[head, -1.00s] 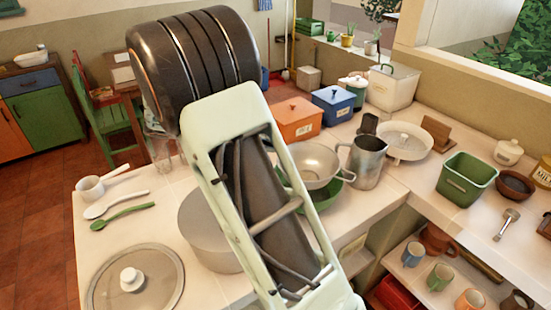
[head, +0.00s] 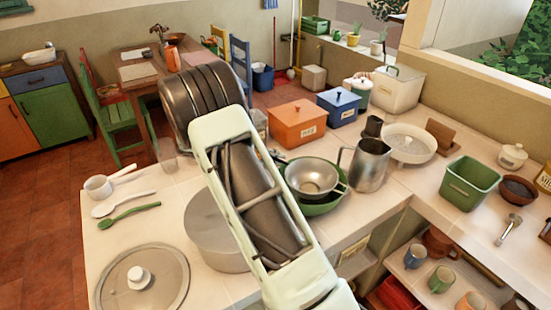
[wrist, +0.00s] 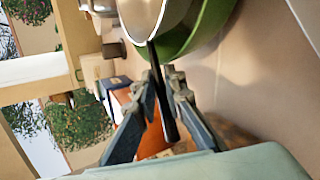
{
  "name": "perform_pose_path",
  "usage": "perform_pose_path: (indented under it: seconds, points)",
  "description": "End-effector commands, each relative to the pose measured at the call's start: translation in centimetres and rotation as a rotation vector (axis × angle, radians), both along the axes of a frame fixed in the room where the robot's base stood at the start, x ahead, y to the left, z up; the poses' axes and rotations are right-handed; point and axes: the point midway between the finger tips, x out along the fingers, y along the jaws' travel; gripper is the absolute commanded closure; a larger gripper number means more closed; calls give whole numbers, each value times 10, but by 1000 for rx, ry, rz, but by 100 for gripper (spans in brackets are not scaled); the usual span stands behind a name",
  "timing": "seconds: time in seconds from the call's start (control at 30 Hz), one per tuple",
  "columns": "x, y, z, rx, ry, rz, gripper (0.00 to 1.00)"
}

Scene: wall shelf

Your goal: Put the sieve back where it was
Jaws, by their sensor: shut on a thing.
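The sieve (head: 312,176) is a silvery metal bowl with a dark handle. In the head view it is over the green bowl (head: 325,208), overlapping its opening; I cannot tell whether they touch. In the wrist view my gripper (wrist: 165,80) is shut on the sieve's dark handle, which runs down between the two fingers. The sieve's metal bowl (wrist: 143,14) is at the top of that view, with the green bowl (wrist: 212,25) behind it. In the head view my arm hides the gripper and the handle.
A metal jug (head: 371,166) stands close right of the green bowl. A large grey pot (head: 210,235) is to the left, with a lid (head: 125,283) in front. Orange (head: 297,124) and blue (head: 339,107) boxes stand behind. Free counter shows near the green bowl's right front.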

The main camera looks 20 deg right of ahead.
Motion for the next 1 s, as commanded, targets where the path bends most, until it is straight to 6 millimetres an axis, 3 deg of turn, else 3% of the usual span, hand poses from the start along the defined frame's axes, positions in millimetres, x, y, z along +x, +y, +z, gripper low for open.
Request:
perform_pose_path:
  seconds: [0.33,0.37,0.53,0.97,1.0]
  points:
    - [0,0,-6,-1,0,0,100]
    - [0,0,-6,0,-1,-1,89]
    - [0,0,-5,0,0,0,73]
    - [0,0,5,0,0,0,73]
    - [1,9,5,1,-3,4,73]
